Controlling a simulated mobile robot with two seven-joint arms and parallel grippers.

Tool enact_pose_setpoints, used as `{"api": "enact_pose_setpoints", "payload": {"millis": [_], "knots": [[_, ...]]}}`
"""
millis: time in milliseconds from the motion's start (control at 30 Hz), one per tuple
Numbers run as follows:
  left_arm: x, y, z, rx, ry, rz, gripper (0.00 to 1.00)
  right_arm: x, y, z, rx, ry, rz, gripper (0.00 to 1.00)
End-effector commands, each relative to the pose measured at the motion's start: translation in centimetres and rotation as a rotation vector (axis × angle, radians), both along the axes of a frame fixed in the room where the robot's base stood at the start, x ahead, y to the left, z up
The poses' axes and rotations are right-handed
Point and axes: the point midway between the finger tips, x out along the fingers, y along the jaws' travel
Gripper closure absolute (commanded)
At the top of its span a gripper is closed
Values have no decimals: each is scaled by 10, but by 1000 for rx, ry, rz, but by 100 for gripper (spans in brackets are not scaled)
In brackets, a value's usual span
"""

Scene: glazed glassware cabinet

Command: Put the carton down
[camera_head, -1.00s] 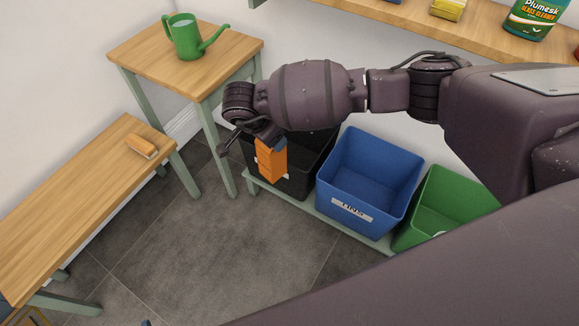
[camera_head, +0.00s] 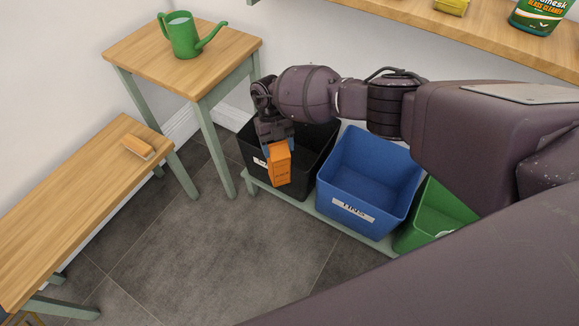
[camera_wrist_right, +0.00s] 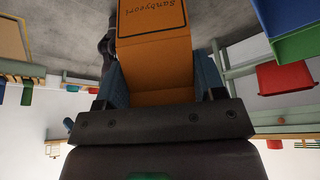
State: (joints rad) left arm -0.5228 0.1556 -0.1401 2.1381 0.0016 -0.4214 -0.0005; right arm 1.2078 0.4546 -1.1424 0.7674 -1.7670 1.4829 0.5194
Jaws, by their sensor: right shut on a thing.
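The orange carton (camera_head: 279,165) hangs from my right gripper (camera_head: 277,143) in the head view, in front of and over the near side of the black bin (camera_head: 316,150). The gripper points down and is shut on the carton's upper end. In the right wrist view the carton (camera_wrist_right: 152,62) fills the space between the two blue-faced fingers (camera_wrist_right: 160,82), with dark lettering on its far part. From these views I cannot tell whether the carton is inside the bin's rim or in front of it. My left gripper is not in view.
A blue bin (camera_head: 366,172) marked TINS and a green bin (camera_head: 434,212) stand right of the black bin on a low green shelf. A small table with a green watering can (camera_head: 183,36) stands left. A bench with a brush (camera_head: 138,146) is at far left. The grey floor is clear.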

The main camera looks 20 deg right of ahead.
Motion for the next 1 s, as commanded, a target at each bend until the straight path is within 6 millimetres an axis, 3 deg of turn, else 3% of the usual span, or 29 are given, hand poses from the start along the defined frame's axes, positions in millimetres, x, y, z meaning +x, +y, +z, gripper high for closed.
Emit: {"api": "enact_pose_setpoints", "payload": {"millis": [200,400,700,1000], "knots": [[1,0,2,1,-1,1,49,6,-15,-6,2,-3,-401,100],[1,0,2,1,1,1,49,7,-14,-6,3,-1,-643,100],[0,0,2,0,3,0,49,8,-13,-6,1,-2,-839,100],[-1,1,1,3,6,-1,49,9,-13,-6,0,-3,-898,100]]}}
